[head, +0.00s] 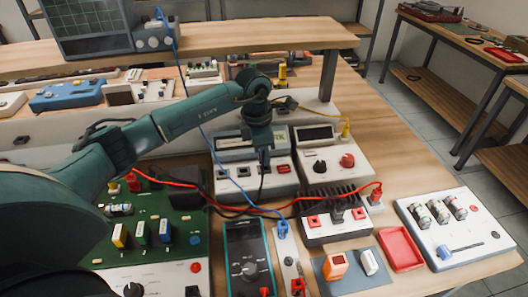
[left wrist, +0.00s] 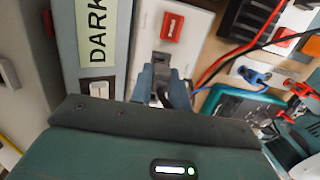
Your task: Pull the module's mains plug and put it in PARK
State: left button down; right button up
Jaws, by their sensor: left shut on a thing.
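My left gripper (head: 264,155) reaches down over the front of a grey instrument (head: 228,153) with a pale label; its fingers (left wrist: 162,92) point at the panel in the left wrist view. They are shut on a small dark part (left wrist: 163,62) that looks like a plug; the fingers hide much of it. I cannot tell whether it is seated or free. A black lead (head: 261,187) hangs below the gripper in the head view. The label (left wrist: 97,32) reads like "DARK" in the wrist view; the arm partly covers it in the head view. My right gripper is not in view.
Red leads (head: 165,182) and a blue lead (head: 205,130) cross the bench near my arm. A finned black block (head: 328,205), a teal meter (head: 248,265) and a white box (head: 340,160) stand close by. A red tray (head: 400,249) lies at right.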

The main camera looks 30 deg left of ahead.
pick_arm(q)
jog(key=shift+f+b, duration=0.8)
jog(key=shift+f, duration=0.2)
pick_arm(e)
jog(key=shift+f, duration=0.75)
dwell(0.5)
pick_arm(q)
jog(key=c, duration=1.3)
grip_release()
jog(key=shift+o, duration=0.2)
notch_tip(320, 180, up, 18)
jog(key=s+a+p, duration=0.1)
jog(key=p, duration=0.1)
jog(key=shift+a+p, duration=0.15)
jog(key=shift+p, duration=0.15)
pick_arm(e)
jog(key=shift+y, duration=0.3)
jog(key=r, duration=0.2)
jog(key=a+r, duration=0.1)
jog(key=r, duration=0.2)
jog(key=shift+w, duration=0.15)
